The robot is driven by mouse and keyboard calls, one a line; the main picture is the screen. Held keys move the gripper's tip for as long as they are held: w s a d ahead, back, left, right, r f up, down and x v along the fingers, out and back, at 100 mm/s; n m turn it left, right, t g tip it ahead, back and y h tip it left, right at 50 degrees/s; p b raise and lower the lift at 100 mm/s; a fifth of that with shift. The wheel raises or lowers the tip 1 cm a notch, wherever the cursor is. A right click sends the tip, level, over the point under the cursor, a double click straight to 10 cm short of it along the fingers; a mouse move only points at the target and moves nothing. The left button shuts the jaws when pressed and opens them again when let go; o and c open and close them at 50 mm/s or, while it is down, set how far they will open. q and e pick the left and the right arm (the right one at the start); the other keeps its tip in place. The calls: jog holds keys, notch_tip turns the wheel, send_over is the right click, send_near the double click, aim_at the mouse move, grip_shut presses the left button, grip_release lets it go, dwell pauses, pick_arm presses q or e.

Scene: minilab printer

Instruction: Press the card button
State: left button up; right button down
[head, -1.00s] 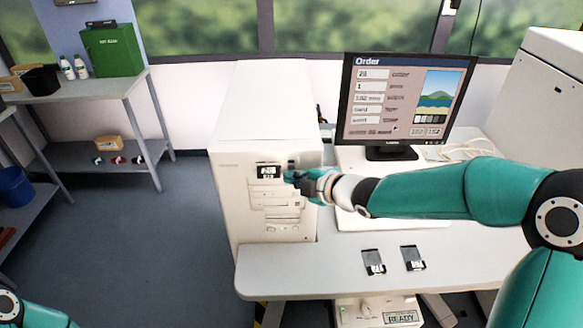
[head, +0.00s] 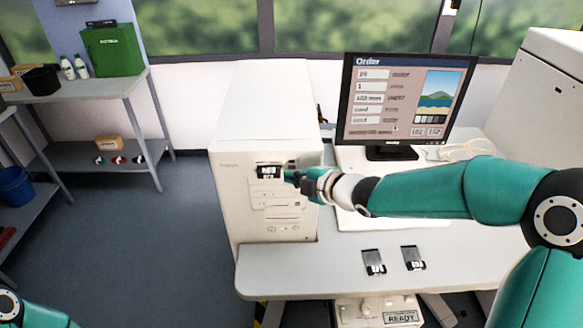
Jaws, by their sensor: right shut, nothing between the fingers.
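The white computer tower (head: 232,195) stands at the left end of the desk. A dark card slot with a card in it (head: 268,172) shows high on its front face. My right gripper (head: 290,175) is shut and empty, its tips at the tower's front just right of the slot. Whether the tips touch the tower I cannot tell. The card button itself is not distinguishable; the gripper may cover it. My left arm shows only in the bottom left corner, and its gripper is out of view.
A monitor (head: 405,105) with an Order screen stands on the desk (head: 330,270). Two dark cards, a left one (head: 374,263) and a right one (head: 413,258), lie near the desk's front edge. A shelf table (head: 110,88) with a green box (head: 112,50) stands at the left.

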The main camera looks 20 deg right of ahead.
jog(key=shift+w+d, duration=0.15)
jog(key=shift+w, duration=0.15)
jog(key=shift+w+r+p, duration=0.1)
jog(key=shift+w+p, duration=0.2)
dwell(0.6)
jog(key=shift+s+b, duration=0.35)
jog(key=shift+b, duration=0.15)
jog(key=shift+s, duration=0.4)
jog(key=shift+s+a+b, duration=0.3)
jog(key=shift+s+b, duration=0.4)
jog(key=shift+s, duration=0.1)
jog(key=shift+s+a+b, duration=0.25)
jog(key=shift+s+b, duration=0.45)
jog(key=shift+s, duration=0.1)
jog(key=shift+s+a+b, duration=0.3)
jog(key=shift+s+b, duration=0.4)
jog(key=shift+s, duration=0.1)
